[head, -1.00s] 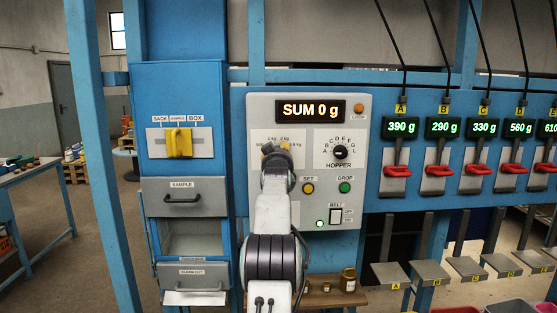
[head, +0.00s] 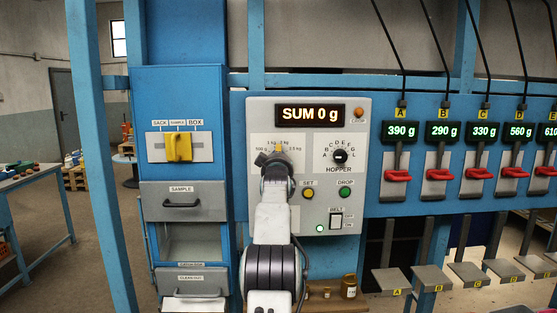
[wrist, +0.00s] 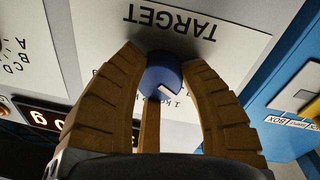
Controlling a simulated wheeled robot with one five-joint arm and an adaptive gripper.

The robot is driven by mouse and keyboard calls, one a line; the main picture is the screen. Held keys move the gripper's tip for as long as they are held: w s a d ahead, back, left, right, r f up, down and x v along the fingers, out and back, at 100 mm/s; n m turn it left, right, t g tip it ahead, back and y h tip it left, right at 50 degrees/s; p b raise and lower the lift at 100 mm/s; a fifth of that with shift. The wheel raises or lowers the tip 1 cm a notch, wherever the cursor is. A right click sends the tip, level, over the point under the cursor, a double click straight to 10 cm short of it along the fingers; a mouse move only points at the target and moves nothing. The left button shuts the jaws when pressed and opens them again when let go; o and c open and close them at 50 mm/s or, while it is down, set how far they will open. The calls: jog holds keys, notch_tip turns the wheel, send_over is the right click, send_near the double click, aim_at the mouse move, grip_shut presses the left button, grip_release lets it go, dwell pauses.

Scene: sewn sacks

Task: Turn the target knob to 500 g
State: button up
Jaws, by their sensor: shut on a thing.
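The target knob (wrist: 160,75) is a round blue knob with a white pointer mark, under the upside-down word TARGET in the wrist view. The mark slants to the lower right there, toward a partly hidden label beginning "1 k". My gripper (wrist: 158,80) is shut on the knob, its brown ribbed fingers around it. In the head view my gripper (head: 276,154) is at the white dial plate (head: 262,142) and hides the knob.
The SUM display (head: 310,114) above reads 0 g. The hopper dial (head: 340,156) is close on the right, with the SET button (head: 308,193) and DROP button (head: 345,193) below. A yellow selector (head: 179,147) is on the blue cabinet to the left.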

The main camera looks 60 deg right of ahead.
jog(key=shift+a+r, duration=0.1)
jog(key=shift+r, duration=0.2)
jog(key=o, duration=1.2)
jog(key=shift+w+f, duration=0.1)
jog(key=shift+f, duration=0.15)
jog(key=shift+v, duration=5.9)
